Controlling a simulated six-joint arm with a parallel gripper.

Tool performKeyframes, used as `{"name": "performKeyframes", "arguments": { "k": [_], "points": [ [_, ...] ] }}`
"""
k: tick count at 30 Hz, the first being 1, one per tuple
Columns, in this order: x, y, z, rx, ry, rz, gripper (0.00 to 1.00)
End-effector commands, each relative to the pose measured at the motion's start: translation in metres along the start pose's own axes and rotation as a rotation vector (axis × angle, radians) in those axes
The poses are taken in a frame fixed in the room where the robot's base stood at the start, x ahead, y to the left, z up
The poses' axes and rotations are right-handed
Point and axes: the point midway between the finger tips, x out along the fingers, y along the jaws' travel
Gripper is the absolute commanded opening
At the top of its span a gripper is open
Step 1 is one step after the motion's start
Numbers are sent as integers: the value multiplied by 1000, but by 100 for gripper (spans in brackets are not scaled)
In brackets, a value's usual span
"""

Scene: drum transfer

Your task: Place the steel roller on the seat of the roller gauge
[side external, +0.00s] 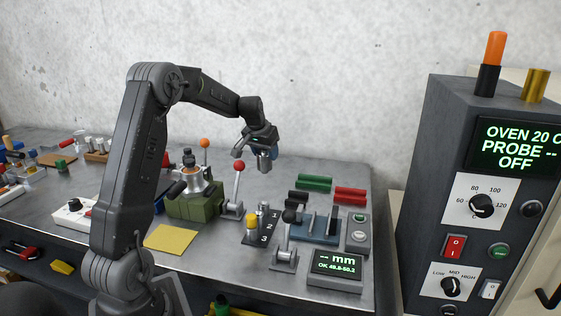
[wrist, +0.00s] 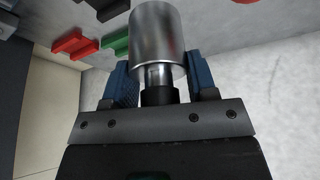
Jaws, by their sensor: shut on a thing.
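The steel roller (wrist: 156,35) is a bright metal cylinder held by my gripper (wrist: 161,82), between its two blue fingers, in the wrist view. A narrower shiny neck shows below the wide part. In the side view my gripper (side external: 259,147) is high above the bench with the roller (side external: 265,162) hanging from it. The roller gauge (side external: 317,226) has a blue-grey base on the bench to the right and below my gripper. Its display (side external: 337,264) reads "-- mm" and "OK 49.8-50.2". The seat cannot be made out clearly at this size.
Green (side external: 314,183) and red (side external: 350,196) holders lie behind the gauge. A black-knobbed lever (side external: 287,245) stands in front of it. A green fixture (side external: 198,203) with a red-knobbed lever (side external: 238,190) stands left. The oven cabinet (side external: 450,130) is at the right.

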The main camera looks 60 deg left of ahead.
Motion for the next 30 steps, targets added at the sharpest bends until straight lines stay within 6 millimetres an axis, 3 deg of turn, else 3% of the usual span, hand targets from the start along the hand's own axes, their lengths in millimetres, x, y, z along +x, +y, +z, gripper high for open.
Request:
{"name": "performKeyframes", "arguments": {
  "k": [5, 11, 23, 30],
  "points": [
    [-9, -4, 3, -27, 3, -11, 12],
    [-11, 14, 10, -155, 4, -64, 12],
    [-19, 54, 33, -558, 5, -233, 12],
    [-29, 75, 48, -879, 4, -365, 12]
  ]
}}
